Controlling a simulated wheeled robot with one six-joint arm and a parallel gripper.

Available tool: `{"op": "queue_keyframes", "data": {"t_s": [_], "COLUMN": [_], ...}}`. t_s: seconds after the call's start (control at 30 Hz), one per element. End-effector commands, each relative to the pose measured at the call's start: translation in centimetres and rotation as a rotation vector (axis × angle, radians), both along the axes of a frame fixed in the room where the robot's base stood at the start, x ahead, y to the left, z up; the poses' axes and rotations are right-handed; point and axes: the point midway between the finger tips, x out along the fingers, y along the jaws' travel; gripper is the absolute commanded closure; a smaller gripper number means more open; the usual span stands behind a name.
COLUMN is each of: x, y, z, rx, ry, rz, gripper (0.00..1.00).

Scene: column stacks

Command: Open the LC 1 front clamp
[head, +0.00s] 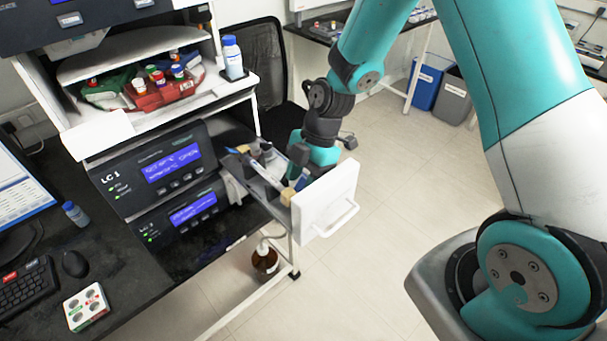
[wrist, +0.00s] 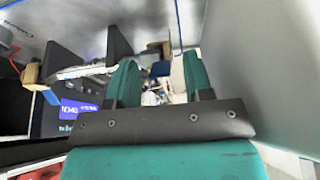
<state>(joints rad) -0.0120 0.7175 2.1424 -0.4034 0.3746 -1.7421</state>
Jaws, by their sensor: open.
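The LC 1 unit (head: 170,165) has a lit blue display, and its drawer (head: 325,205) with a white front and handle is pulled out. A tan block (head: 288,195), perhaps the front clamp, sits in the drawer near that front, beside a pale slender column. My gripper is inside the drawer, its fingers hidden by the drawer in the head view. In the wrist view my gripper (wrist: 160,82) is open, with two teal fingers apart and no held thing visible between them. A tan block (wrist: 31,74) shows to the left of the fingers. I cannot tell which clamp that is.
The LC 2 unit (head: 192,211) is below LC 1. A shelf above holds a red rack (head: 162,92) and a blue-capped bottle (head: 232,58). In the wrist view a grey wall (wrist: 260,70) rises close on the right. Open floor (head: 375,240) lies right of the drawer.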

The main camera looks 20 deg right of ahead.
Motion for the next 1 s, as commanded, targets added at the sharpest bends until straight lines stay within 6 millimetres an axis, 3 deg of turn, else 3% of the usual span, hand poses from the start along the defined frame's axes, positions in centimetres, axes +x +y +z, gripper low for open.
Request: {"op": "queue_keyframes", "data": {"t_s": [0.27,0.47,1.0], "x": [-0.02,-0.01,-0.22], "y": [0.02,0.01,0.76], "z": [-0.12,-0.09,0.36], "rx": [0.0,0.0,-0.133], "ry": [0.0,0.0,-0.045], "rz": [0.0,-0.001,0.005], "gripper": [0.55,1.0,1.0]}}
